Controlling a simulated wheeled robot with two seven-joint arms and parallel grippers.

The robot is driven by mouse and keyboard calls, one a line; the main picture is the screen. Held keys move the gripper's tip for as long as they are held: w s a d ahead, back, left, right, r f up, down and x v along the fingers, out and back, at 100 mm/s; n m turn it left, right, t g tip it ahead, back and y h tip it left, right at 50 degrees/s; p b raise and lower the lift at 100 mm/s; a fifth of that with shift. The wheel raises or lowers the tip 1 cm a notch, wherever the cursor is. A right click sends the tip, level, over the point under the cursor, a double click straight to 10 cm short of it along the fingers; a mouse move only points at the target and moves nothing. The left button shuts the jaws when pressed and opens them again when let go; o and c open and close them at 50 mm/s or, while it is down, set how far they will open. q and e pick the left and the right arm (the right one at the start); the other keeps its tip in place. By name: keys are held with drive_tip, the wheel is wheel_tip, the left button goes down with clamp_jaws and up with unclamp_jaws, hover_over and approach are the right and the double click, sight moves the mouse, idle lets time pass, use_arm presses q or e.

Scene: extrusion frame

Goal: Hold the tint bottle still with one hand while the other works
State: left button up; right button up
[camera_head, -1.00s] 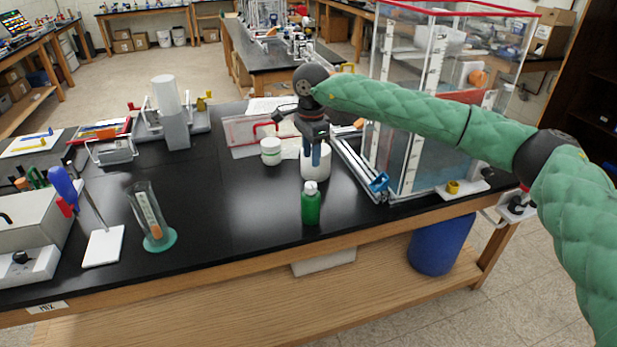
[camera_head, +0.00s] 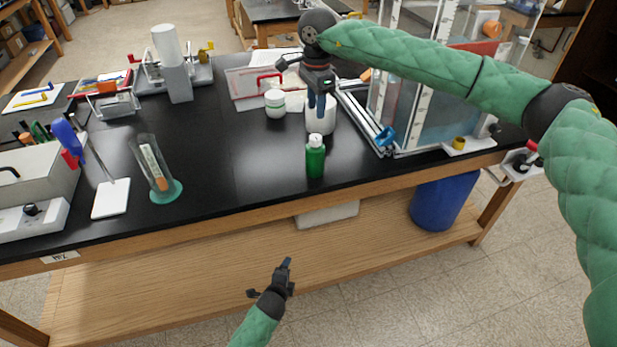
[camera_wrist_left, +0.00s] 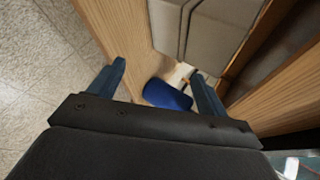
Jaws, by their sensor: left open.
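The tint bottle, a small green bottle with a white cap (camera_head: 315,160), stands upright near the front edge of the black bench. My right gripper (camera_head: 320,110) points down behind the bottle, in front of a white cup (camera_head: 326,125). Its fingers show nearly edge-on, so I cannot tell whether they are open. My left gripper (camera_head: 286,265) is low in front of the bench, below the bottle and away from it. In the left wrist view its blue fingers (camera_wrist_left: 160,75) are wide apart with nothing between them.
A white jar (camera_head: 275,104) stands left of the cup. A clear tank frame (camera_head: 420,100) is at the right. A tube on a green base (camera_head: 165,190) stands left. The bench's wooden front edge (camera_head: 240,215) lies between my left gripper and the bench top. A blue barrel (camera_head: 440,205) is below.

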use_arm(q)
drive_tip(key=w+d+r+m+t+h, duration=0.1)
drive_tip(key=w+d+r+m+t, duration=0.2)
drive_tip(key=r, duration=0.5)
drive_tip(key=w+d+r+m+h, duration=0.1)
drive_tip(key=w+d+r+m, duration=0.2)
drive_tip(key=r, duration=0.4)
drive_tip(key=m+t, duration=0.3)
drive_tip(key=m, duration=0.9)
approach(313, 165)
drive_tip(key=x, duration=0.4)
drive_tip(key=shift+d+f, duration=0.25)
drive_tip(key=shift+d, duration=0.15)
drive_tip(key=shift+w+a+r+m+t, duration=0.2)
drive_tip(key=shift+w+a+m+t, duration=0.1)
drive_tip(key=shift+w, duration=0.25)
drive_tip(key=shift+w+d, duration=0.1)
drive_tip(key=shift+w, duration=0.15)
drive_tip(key=shift+x, duration=3.6)
